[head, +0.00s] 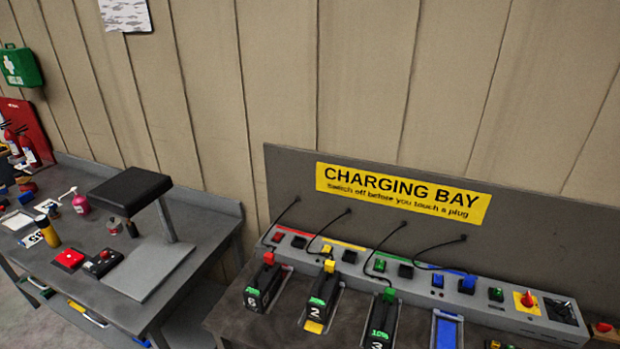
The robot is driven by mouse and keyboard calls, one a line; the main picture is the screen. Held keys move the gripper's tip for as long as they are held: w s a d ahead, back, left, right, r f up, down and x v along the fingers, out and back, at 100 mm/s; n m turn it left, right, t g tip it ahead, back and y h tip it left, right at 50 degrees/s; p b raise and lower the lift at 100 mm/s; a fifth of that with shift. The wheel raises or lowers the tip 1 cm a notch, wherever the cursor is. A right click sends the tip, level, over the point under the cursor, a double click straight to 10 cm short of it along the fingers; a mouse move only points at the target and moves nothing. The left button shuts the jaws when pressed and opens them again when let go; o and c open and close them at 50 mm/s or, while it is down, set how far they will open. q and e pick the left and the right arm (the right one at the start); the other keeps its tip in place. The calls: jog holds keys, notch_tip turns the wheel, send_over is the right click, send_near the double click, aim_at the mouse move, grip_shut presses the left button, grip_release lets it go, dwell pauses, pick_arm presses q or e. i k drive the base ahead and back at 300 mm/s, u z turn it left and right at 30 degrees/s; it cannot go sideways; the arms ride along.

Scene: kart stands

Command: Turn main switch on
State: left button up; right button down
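The grey charging strip (340,258) runs along the back of the bench at the lower right. Near its right end is a red knob on a yellow plate (527,300), which looks like the main switch. Its setting is too small to read. A dark socket or panel (562,310) sits just right of it. A yellow "CHARGING BAY" sign (402,194) is on the board above. Neither of my grippers is in view.
Black batteries (265,287) with numbers stand in front of the strip, with black cables rising behind them. A blue-lined slot (447,329) looks empty. At left, another bench (160,311) carries a grey stand with a black top (131,190), bottles and small items.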

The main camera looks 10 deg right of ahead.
aim_at(527, 300)
jog(key=z, duration=2.05)
jog(key=k, duration=1.3)
jog(key=u, duration=0.65)
jog(key=i, duration=0.5)
jog(key=u, duration=0.75)
jog(key=i, duration=0.65)
jog(key=z, duration=0.55)
jog(key=i, duration=0.5)
jog(key=z, duration=0.55)
